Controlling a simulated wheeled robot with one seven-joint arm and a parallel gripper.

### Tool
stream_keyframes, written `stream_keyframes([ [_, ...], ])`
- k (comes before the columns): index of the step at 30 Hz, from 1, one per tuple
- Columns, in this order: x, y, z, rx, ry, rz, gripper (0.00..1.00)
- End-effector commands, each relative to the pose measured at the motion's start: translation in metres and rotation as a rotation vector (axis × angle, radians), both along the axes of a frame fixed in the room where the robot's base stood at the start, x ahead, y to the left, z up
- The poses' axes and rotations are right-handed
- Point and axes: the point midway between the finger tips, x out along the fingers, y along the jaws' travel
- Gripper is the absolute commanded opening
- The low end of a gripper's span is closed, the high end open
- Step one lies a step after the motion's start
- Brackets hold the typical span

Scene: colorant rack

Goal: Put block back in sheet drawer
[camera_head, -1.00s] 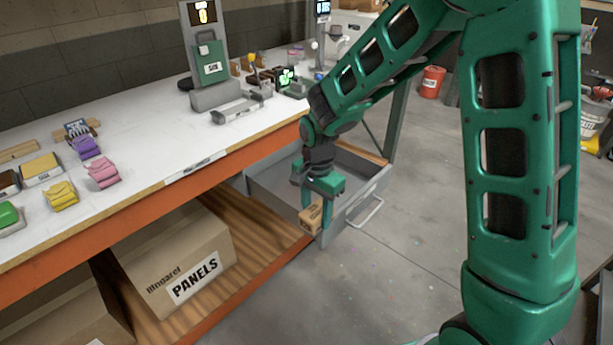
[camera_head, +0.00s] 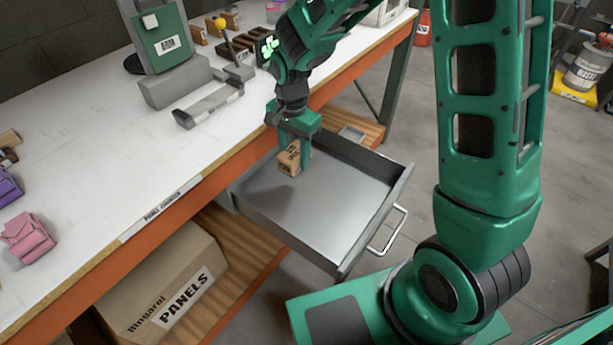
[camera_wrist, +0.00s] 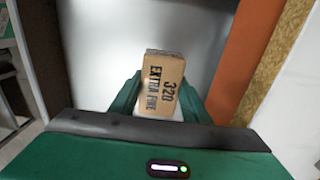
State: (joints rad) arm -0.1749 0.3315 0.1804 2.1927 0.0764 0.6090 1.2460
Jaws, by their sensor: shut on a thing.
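The block (camera_head: 289,160) is a small tan box with dark print. In the wrist view the block (camera_wrist: 162,85) reads "320 EXTRA FINE". My gripper (camera_head: 296,152) is shut on it, with a green finger on each side. The block is over the back part of the open sheet drawer (camera_head: 374,213), near the workbench side. I cannot tell whether it touches the drawer floor. The drawer is grey, pulled out from under the bench, and its visible floor is bare.
The white workbench (camera_head: 110,160) with its orange front edge (camera_head: 170,223) runs beside the drawer. A pink object (camera_head: 27,238) and a grey stand (camera_head: 175,84) are on top. A PANELS box (camera_head: 165,290) sits on the wooden shelf below. The drawer's metal handle (camera_head: 388,232) faces the open floor.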

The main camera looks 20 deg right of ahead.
Motion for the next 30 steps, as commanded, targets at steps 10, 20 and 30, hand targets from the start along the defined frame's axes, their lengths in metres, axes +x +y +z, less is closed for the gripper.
stream_keyframes([
  [10, -0.007, -0.042, -0.026, -0.001, 0.004, -0.004, 0.22],
  [20, -0.016, -0.100, -0.062, 0.000, 0.004, -0.001, 0.22],
  [30, -0.018, -0.114, -0.079, 0.001, 0.002, 0.003, 0.22],
])
